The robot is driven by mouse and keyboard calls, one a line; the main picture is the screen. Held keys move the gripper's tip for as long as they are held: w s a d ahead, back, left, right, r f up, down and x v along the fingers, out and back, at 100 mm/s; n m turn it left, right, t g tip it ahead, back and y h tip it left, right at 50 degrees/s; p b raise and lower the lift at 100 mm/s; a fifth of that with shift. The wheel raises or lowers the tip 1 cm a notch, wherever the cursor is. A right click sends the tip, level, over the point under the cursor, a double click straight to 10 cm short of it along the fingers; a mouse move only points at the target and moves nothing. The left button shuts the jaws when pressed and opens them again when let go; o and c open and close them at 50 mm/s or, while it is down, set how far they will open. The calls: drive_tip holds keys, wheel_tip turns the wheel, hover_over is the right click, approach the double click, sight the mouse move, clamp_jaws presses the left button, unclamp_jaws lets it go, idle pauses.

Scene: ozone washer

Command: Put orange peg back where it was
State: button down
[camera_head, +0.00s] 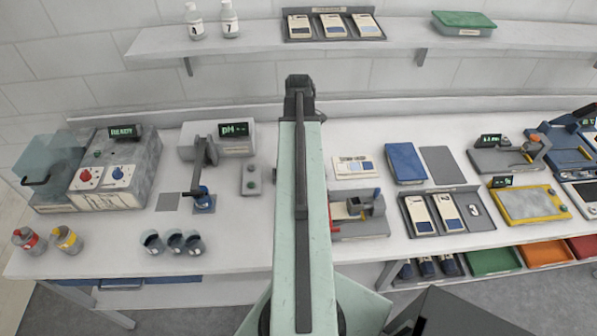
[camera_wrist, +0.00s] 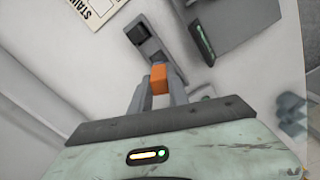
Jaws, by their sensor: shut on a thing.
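The orange peg (camera_wrist: 158,79) is a small block in the wrist view. My gripper (camera_wrist: 159,85) is shut on it, one grey finger on each side. Beyond the peg lies a narrow grey block (camera_wrist: 148,42) with dark square patches on top. The peg overlaps its near end in the picture; I cannot tell whether they touch. In the head view my pale green arm stands in the middle, and I cannot make out the gripper or the held peg there.
A grey device with a green-lit display (camera_wrist: 202,40) is right of the narrow block. A printed card (camera_wrist: 95,10) lies upper left. In the head view are a pH meter (camera_head: 232,130), a small two-button box (camera_head: 250,179), cups (camera_head: 174,241) and a blue pad (camera_head: 405,162).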

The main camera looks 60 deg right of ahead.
wheel_tip(320, 180, down, 8)
drive_tip(key=b, duration=0.6)
drive_tip(key=shift+s+r, duration=0.1)
drive_tip(key=shift+r, duration=0.05)
drive_tip(key=shift+r+p, duration=0.25)
drive_tip(key=shift+p, duration=0.05)
drive_tip(key=shift+f, duration=0.2)
drive_tip(key=c, duration=1.3)
unclamp_jaws()
drive_tip(key=shift+d, duration=0.1)
drive_tip(key=shift+o, duration=0.2)
drive_tip(key=shift+r, duration=0.1)
wheel_tip(320, 180, up, 12)
drive_tip(key=p, duration=1.2)
drive_tip(key=shift+r, duration=0.25)
drive_tip(key=shift+f, duration=0.1)
